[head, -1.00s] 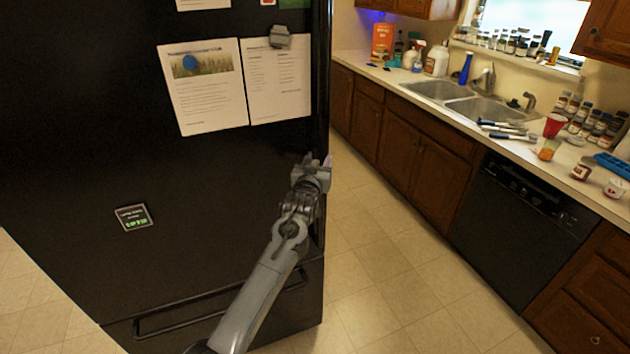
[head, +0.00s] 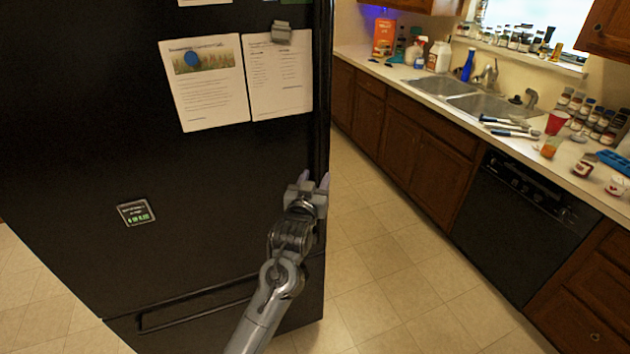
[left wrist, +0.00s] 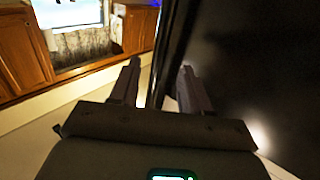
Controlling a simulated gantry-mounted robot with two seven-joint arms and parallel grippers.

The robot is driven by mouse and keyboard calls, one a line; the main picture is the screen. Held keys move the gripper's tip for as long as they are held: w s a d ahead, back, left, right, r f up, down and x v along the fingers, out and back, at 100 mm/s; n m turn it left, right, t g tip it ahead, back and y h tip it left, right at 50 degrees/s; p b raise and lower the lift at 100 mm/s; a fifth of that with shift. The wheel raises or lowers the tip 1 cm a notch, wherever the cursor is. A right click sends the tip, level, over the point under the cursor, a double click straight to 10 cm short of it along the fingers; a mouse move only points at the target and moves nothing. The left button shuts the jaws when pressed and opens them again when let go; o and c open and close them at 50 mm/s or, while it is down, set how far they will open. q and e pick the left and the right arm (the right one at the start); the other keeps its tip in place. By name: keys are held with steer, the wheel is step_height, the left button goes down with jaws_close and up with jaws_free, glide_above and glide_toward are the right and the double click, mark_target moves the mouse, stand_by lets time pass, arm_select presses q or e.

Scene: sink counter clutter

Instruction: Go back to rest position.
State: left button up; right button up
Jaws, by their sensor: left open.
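My left gripper (head: 314,182) is open and empty in the head view, in front of the right edge of the black fridge (head: 225,165). My right gripper is not in view.
A counter with a double sink (head: 470,98) runs along the right, with bottles, jars and a red cup (head: 556,123) on it. A black dishwasher (head: 520,225) sits below. The tiled floor (head: 390,270) between fridge and cabinets is clear.

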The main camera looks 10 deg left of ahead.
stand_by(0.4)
arm_select(q)
steer(key=s+a+f+g, duration=0.1)
steer(key=s+f, duration=0.3)
steer(key=f, duration=0.5)
steer(key=s+a+f+g, duration=0.2)
steer(key=s+f, duration=0.2)
steer(key=f, duration=0.4)
steer(key=s+a+f+g, duration=0.1)
steer(key=s+f, duration=0.3)
steer(key=f, duration=0.5)
steer(key=s+a+f+g, duration=0.25)
steer(key=s+f, duration=0.25)
steer(key=s, duration=0.7)
steer(key=s+a+f+g, duration=0.1)
steer(key=s+f+g, duration=0.25)
steer(key=s, duration=0.85)
steer(key=s+a+r+m+g, duration=0.1)
steer(key=s+r+g, duration=0.1)
steer(key=s+r, duration=0.3)
steer(key=s+r+m+g, duration=0.1)
steer(key=s+r+g, duration=0.15)
steer(key=s, duration=0.45)
step_height(320, 180, up, 22)
steer(key=p, duration=2.2)
steer(key=shift+s+r+p, duration=0.25)
steer(key=shift+s+p, duration=0.15)
